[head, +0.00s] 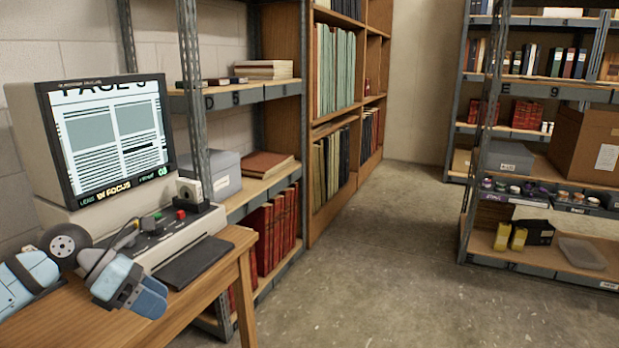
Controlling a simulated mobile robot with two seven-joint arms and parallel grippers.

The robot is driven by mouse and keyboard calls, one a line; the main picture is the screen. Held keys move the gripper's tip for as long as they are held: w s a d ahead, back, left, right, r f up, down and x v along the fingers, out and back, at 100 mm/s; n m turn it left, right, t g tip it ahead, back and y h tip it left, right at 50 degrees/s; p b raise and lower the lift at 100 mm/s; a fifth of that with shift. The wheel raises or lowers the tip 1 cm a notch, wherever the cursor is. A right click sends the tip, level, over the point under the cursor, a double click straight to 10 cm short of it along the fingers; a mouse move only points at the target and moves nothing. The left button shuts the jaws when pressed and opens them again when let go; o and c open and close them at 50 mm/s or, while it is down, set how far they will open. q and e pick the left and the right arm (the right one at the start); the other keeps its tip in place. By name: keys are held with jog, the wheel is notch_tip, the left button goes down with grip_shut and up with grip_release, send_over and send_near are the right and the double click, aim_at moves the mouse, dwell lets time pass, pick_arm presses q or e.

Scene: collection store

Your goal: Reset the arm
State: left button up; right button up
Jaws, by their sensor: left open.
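My left arm comes in from the lower left, with its light-blue links bent at a dark joint. My left gripper (153,299) is open and empty. It appears in front of the microfilm reader's base and over the wooden table; I cannot tell whether it touches either. My right gripper is not in view.
A reader with a lit screen (114,136) and a control base (150,240) stands on the wooden table (205,291). Shelving with red volumes (273,236) and a grey box (213,174) stands behind it. Another rack (483,150) is at right. The concrete floor (370,270) between is clear.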

pick_arm(q)
jog(key=s+d+f+n+t+h, duration=0.1)
jog(key=s+d+n+t+h, duration=0.3)
jog(key=d+n, duration=0.3)
jog(key=s+d+f+n+t+h, duration=0.2)
jog(key=s+d+n+t+h, duration=0.15)
jog(key=d+n+h, duration=0.35)
jog(key=s+a+f+n+t+y, duration=0.1)
jog(key=s+f+n+y, duration=0.35)
jog(key=f+n, duration=0.4)
jog(key=s+f+n+t+y, duration=0.1)
jog(key=s+f+n+y, duration=0.35)
jog(key=n, duration=0.65)
jog(key=s+a+f+n+t+y, duration=0.1)
jog(key=s+f+n+y, duration=0.2)
jog(key=f+n+y, duration=0.6)
notch_tip(320, 180, up, 18)
jog(key=s+a+g+p, duration=0.1)
jog(key=s+a+p, duration=0.1)
jog(key=p, duration=2.8)
jog(key=shift+a+r+n+h, duration=0.2)
jog(key=shift+a+n+h, duration=0.1)
jog(key=shift+n+h, duration=0.15)
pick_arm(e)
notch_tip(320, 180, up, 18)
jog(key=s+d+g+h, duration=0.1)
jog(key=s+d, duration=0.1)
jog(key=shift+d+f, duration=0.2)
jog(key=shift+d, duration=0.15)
